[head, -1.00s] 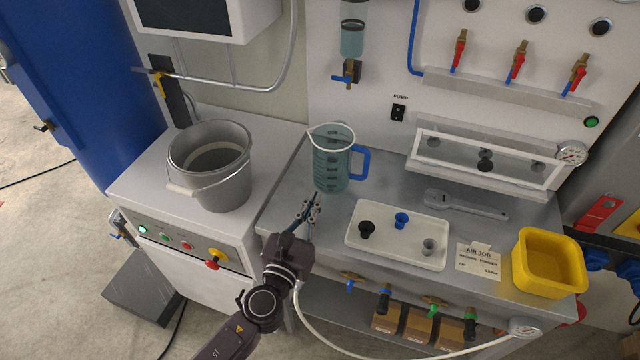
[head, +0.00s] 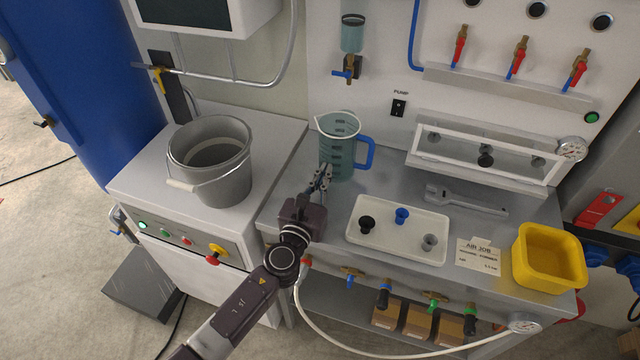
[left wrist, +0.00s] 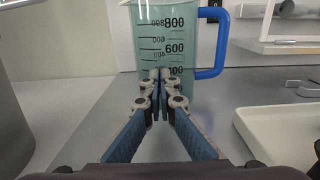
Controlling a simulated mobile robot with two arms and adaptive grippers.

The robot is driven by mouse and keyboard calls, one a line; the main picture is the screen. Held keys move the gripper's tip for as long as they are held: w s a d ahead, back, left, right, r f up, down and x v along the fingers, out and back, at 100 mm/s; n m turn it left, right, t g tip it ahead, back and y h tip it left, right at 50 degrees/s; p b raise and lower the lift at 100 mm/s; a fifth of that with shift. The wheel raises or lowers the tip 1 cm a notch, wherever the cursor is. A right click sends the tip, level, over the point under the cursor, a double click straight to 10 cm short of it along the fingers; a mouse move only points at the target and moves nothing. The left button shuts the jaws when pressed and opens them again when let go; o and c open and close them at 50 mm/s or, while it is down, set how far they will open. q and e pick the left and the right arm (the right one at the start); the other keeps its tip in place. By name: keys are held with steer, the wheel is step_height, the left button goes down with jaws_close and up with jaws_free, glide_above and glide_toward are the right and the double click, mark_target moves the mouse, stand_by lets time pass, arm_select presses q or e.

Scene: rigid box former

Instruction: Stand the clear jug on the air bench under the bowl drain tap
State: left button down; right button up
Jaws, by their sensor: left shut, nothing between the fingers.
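The clear jug (head: 342,150), with dark markings and a blue handle on its right, stands upright on the grey bench top (head: 290,205) near the back panel. It also fills the upper middle of the left wrist view (left wrist: 165,45). The bowl drain tap (head: 350,68), brass with a blue lever, hangs on the panel under a clear bowl (head: 352,32), above and behind the jug. My left gripper (head: 325,172) is shut and empty, its fingertips (left wrist: 165,75) at the jug's near side; whether they touch it I cannot tell. My right gripper is not in view.
A white tray (head: 355,232) with several small parts lies right of the jug, with a grey wrench (head: 465,202) behind it. A yellow bin (head: 548,260) stands at the right end. A metal bucket (head: 212,165) stands on the left cabinet. A white hose loops below the bench front.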

arm_select(q)
steer(key=b+x, duration=0.2)
steer(key=x, duration=0.5)
steer(key=shift+w+f, duration=0.15)
steer(key=shift+f, duration=0.05)
steer(key=shift+w+d+r, duration=0.1)
steer(key=shift+w+d, duration=0.05)
steer(key=shift+w, duration=0.1)
